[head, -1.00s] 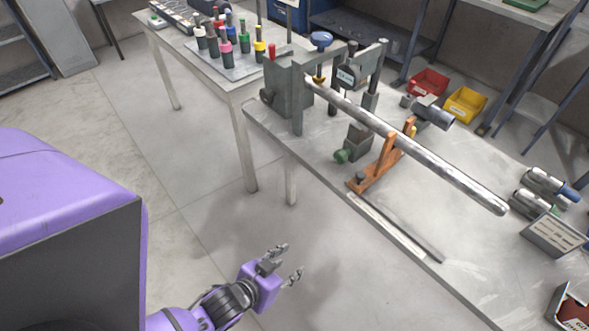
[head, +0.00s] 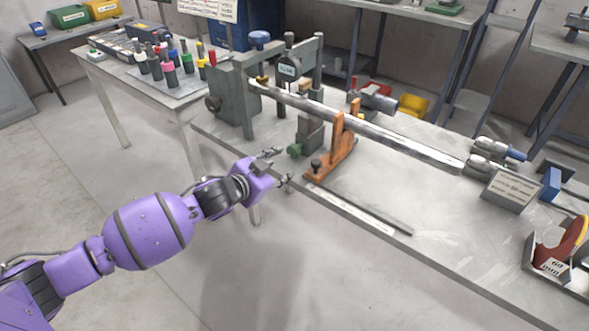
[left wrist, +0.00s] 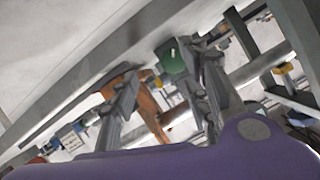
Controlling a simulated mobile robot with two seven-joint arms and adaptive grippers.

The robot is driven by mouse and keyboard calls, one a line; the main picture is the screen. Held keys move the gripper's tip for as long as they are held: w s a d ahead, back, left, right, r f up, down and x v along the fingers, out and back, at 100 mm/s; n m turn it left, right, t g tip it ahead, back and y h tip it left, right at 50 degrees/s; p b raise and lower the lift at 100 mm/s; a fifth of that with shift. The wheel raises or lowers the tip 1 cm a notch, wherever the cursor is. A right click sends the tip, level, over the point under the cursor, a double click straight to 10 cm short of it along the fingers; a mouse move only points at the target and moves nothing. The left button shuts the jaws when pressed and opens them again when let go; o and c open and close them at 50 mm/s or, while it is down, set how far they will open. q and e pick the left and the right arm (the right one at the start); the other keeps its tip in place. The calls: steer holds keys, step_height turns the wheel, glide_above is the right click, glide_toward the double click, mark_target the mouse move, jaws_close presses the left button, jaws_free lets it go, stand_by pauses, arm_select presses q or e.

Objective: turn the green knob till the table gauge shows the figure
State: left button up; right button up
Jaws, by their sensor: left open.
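The green knob (head: 294,150) sits on the front of a small grey block (head: 311,132) on the workbench. In the left wrist view the green knob (left wrist: 171,57) shows ahead of the fingers, near the right finger. My left gripper (head: 279,166) is open and empty at the bench's front edge, just left of and slightly below the knob. In the left wrist view its two fingers (left wrist: 160,100) are spread apart. A gauge (head: 287,70) with a small display stands on the grey fixture; its figure is too small to read. My right gripper is out of view.
A long metal bar (head: 375,130) runs from the grey fixture across an orange support (head: 335,150) right of the knob. A flat strip (head: 372,208) lies along the bench's front edge. A lettered sign (head: 510,190) stands at right. Floor in front is clear.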

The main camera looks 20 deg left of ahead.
mark_target(293, 153)
arm_select(q)
steer(key=w, duration=0.4)
steer(key=shift+d+r, duration=0.1)
steer(key=shift+r, duration=0.2)
steer(key=x, duration=0.4)
steer(key=shift+b, duration=0.4)
steer(key=shift+w+d+f, duration=0.1)
steer(key=shift+w+f, duration=0.1)
steer(key=shift+w, duration=0.25)
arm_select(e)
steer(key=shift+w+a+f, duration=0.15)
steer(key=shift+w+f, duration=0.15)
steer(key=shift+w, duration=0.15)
